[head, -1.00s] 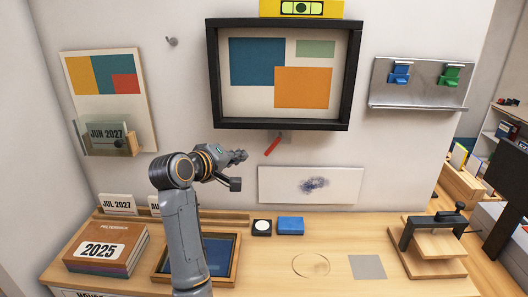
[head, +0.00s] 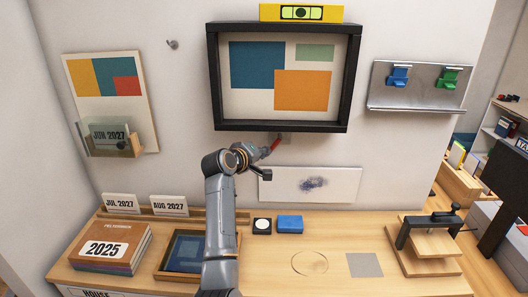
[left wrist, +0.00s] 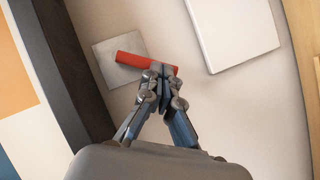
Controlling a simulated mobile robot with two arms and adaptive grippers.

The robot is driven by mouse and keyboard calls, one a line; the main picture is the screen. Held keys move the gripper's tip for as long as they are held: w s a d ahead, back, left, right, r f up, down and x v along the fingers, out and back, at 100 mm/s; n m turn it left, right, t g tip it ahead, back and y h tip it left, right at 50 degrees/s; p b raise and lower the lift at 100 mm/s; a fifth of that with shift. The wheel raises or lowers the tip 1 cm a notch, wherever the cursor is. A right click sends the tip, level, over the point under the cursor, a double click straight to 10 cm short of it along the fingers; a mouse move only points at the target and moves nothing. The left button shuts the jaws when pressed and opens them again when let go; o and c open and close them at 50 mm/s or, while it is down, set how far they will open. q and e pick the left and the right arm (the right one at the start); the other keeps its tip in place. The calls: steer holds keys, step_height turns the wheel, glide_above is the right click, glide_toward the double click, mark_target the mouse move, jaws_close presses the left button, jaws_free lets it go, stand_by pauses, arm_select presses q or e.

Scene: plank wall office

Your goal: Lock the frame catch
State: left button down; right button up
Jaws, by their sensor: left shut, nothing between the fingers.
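The frame (head: 213,85) with a black border hangs on the wall, and its dark edge also shows in the left wrist view (left wrist: 72,70). The frame catch has a red lever (head: 276,143) below the frame's bottom edge. In the left wrist view the red lever (left wrist: 130,59) lies slanted over a pale square plate (left wrist: 108,68). My left gripper (head: 268,150) is shut with its fingertips at the lever's lower right end (left wrist: 163,70), partly covering it. Whether they touch it I cannot tell. My right gripper is not in view.
A yellow level (head: 301,13) sits on top of the frame. A white panel (head: 337,184) is on the wall just below right of the catch. The desk below holds books (head: 108,246), a wooden tray (head: 172,274), a blue block (head: 290,224) and a black clamp stand (head: 425,228).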

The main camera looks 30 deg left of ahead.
arm_select(q)
steer(key=shift+w+d+f+n+t+h+b, duration=0.1)
steer(key=shift+d+f+n+t+h+b, duration=0.1)
steer(key=shift+f+n+t+h+b, duration=0.15)
stand_by(0.6)
steer(key=d+n+t+b, duration=0.1)
steer(key=n+t+b, duration=0.1)
steer(key=n+b, duration=0.1)
steer(key=w+d+f+n+t+b, duration=0.1)
steer(key=n+t+b, duration=0.1)
steer(key=n+b, duration=0.1)
steer(key=w+d+n+t+b, duration=0.1)
steer(key=d+n+t+b, duration=0.1)
steer(key=n+b, duration=0.1)
steer(key=shift+w+f+b, duration=0.25)
steer(key=shift+f+b, duration=0.1)
steer(key=shift+f, duration=0.15)
